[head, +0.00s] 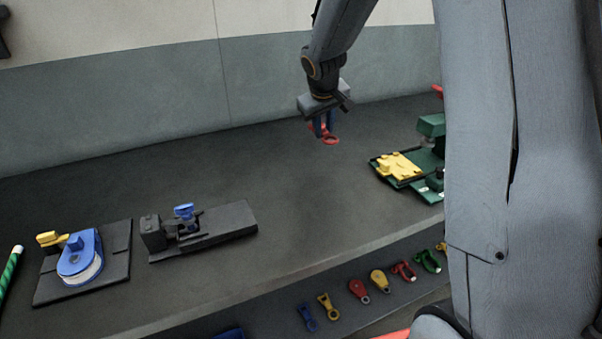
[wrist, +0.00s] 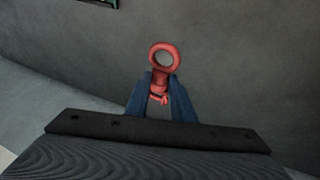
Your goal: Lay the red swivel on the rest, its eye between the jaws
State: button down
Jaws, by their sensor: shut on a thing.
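My gripper (head: 324,122) is shut on the red swivel (head: 331,140) and holds it above the dark bench, near the back wall. In the wrist view the swivel's round eye (wrist: 151,57) sticks out beyond the two blue fingertips (wrist: 159,88), and its lower part sits between them. A dark fixture with a block and a blue-handled part (head: 184,212) stands at the left middle of the bench. I cannot tell for sure whether it is the rest with the jaws. A green fixture (head: 429,127) with a yellow piece (head: 398,165) stands at the right, partly hidden by my arm.
A blue reel-like device (head: 80,262) on a dark plate stands at the far left, beside a green-and-white striped rod (head: 10,268). A lower shelf holds several coloured fittings, among them a red one (head: 358,290) and a yellow one (head: 379,281). The bench's middle is clear.

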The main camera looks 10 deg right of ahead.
notch_tip(320, 180, down, 6)
jog(key=shift+r, duration=0.1)
jog(key=shift+f, duration=2.25)
jog(key=shift+f+b, duration=0.1)
jog(key=shift+b, duration=0.25)
jog(key=c, duration=1.5)
grip_release()
